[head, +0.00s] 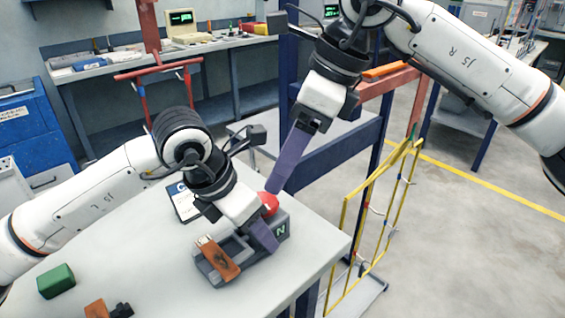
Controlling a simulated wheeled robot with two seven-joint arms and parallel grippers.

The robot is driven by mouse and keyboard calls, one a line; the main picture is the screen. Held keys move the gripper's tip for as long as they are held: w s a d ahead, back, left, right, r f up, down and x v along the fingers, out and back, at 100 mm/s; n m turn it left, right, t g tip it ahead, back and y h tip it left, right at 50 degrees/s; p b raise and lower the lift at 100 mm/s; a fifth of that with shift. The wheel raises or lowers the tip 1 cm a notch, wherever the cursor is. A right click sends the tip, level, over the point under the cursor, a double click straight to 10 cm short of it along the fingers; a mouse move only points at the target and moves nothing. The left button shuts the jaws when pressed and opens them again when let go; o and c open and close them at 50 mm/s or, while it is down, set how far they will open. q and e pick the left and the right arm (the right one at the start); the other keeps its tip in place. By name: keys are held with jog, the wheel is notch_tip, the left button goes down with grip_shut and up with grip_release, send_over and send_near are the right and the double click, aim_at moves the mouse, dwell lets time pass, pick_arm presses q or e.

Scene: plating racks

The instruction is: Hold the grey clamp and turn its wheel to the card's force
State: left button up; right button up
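The grey clamp (281,229) stands on the pale table, with an "N" on its end and an orange-brown piece (222,262) at its left part. Its red wheel (270,203) is partly hidden behind my grippers. My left gripper (262,236) comes down over the clamp, one purple finger against or just in front of it; the other finger is hidden. My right gripper (275,187) reaches down from above, its purple fingertip at or just above the wheel; contact and opening are unclear. A card (183,203) lies behind the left gripper; its writing is unreadable.
A green block (56,281) and an orange-and-black item (97,309) lie at the table's (150,285) near left. A yellow rack frame (346,245) stands beyond the right edge. Blue posts and a beam (335,155) stand behind. The table front is mostly clear.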

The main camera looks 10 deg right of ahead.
aim_at(265, 199)
jog(key=shift+c, duration=1.1)
jog(key=shift+w+r, duration=0.1)
jog(key=shift+w, duration=0.05)
jog(key=shift+c, duration=0.3)
notch_tip(265, 199, up, 3)
jog(key=w+d+n+g, duration=0.2)
jog(key=w+n+g, duration=0.1)
jog(key=n, duration=0.4)
jog(key=x, duration=1.1)
jog(key=shift+s+a+f, duration=0.15)
jog(key=shift+a+f, duration=0.1)
jog(key=shift+a, duration=0.15)
jog(key=c, duration=0.8)
